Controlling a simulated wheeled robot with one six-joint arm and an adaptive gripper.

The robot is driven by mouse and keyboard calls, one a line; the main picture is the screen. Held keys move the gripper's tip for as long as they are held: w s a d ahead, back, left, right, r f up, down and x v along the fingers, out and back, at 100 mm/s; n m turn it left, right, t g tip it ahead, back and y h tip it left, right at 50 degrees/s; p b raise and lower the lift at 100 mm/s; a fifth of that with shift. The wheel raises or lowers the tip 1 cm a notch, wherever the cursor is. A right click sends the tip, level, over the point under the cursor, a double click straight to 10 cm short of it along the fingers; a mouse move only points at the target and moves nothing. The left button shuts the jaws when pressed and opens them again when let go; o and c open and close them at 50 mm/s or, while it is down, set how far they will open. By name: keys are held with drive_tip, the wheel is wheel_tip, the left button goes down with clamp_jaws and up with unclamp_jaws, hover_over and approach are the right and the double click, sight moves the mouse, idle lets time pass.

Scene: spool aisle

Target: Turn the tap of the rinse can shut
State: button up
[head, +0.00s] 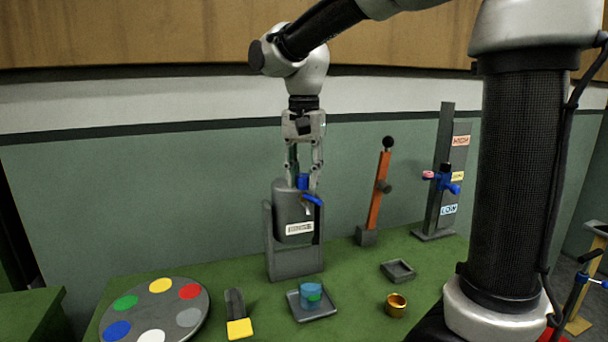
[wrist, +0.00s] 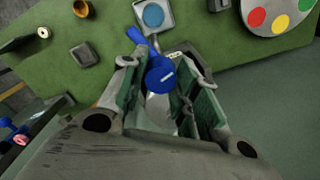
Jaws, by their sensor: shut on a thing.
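The rinse can (head: 287,208) is a grey can with a white label, held upright in a grey stand (head: 296,267) on the green table. Its blue tap (head: 312,200) has a round knob and a short arm pointing to the lower right in the head view. In the wrist view the tap (wrist: 160,76) lies between the fingers, its arm pointing up and left. My gripper (head: 304,181) points straight down over the can and is shut on the tap's knob, one finger on each side. In the wrist view my gripper (wrist: 162,88) covers most of the can.
A square tray (head: 327,309) with a blue translucent cup (head: 310,291) stands in front of the can. Around it are a colour disc (head: 175,315), a yellow-ended block (head: 239,328), a brass cup (head: 396,305), a small grey tray (head: 398,270), an orange lever (head: 378,195) and a labelled post (head: 440,180).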

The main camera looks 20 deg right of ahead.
sight(303, 175)
drive_tip(key=shift+n, duration=0.3)
drive_tip(key=n, duration=0.6)
drive_tip(key=shift+n, duration=0.3)
drive_tip(key=n, duration=0.6)
drive_tip(key=shift+a+n, duration=0.1)
drive_tip(key=shift+n, duration=0.5)
drive_tip(key=o, duration=1)
drive_tip(key=shift+r, duration=0.15)
wheel_tip(303, 175, up, 12)
drive_tip(key=shift+f, duration=0.1)
